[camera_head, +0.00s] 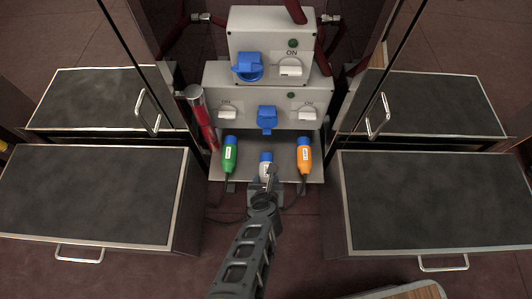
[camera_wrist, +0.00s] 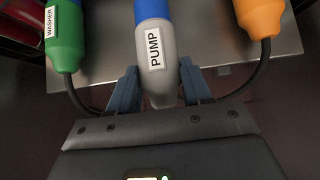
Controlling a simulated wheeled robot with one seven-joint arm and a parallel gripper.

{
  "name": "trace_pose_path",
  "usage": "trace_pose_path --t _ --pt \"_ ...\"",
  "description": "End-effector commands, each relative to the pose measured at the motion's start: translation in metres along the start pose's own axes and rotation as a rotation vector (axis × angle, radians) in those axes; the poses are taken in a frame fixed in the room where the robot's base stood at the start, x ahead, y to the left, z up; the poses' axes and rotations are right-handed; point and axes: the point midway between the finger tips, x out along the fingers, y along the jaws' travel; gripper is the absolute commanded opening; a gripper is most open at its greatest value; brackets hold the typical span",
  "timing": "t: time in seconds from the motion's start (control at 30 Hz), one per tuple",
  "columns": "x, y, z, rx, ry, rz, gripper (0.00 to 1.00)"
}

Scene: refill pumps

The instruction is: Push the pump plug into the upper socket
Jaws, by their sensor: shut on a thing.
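The pump plug (camera_head: 265,158) is grey with a blue front end and a PUMP label, in the middle below the lower socket box. It also shows in the wrist view (camera_wrist: 156,50), pointing away from me. My gripper (camera_head: 265,181) has its two fingers (camera_wrist: 158,84) on either side of the plug's grey rear body, shut on it. I cannot tell whether the plug touches the shelf. The upper socket (camera_head: 247,67) is blue, on the left of the upper grey box (camera_head: 270,36). A lower blue socket (camera_head: 267,118) is on the lower box, almost straight above the plug.
A green WASHER plug (camera_head: 230,156) and an orange plug (camera_head: 304,155) stand left and right on the metal shelf (camera_head: 250,179). White knobs (camera_head: 290,67) flank the sockets. A red cylinder (camera_head: 201,118) is at left. Dark-topped cabinets (camera_head: 90,195) (camera_head: 430,200) flank my arm.

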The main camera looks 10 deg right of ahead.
Motion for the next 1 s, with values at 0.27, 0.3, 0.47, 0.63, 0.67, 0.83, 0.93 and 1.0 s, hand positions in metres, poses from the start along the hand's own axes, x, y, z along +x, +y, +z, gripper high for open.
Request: trace_pose_path --t 0.27,0.3,0.47,0.63,0.67,0.83,0.93,1.0 --pt "-0.001 0.000 -0.001 0.000 0.000 0.000 0.00" --pt "-0.001 0.000 -0.001 0.000 0.000 -0.001 0.00" --pt "-0.003 0.000 0.002 0.000 0.000 -0.001 0.00" --pt "-0.009 0.000 0.008 0.001 0.000 -0.001 0.00" --pt "-0.011 0.000 0.010 0.001 0.000 -0.001 0.00" --pt "-0.017 0.000 0.016 0.001 0.000 -0.001 0.00" --pt "-0.021 0.000 0.020 0.001 0.000 -0.001 0.00" --pt "-0.023 0.000 0.021 0.001 0.000 -0.001 0.00"
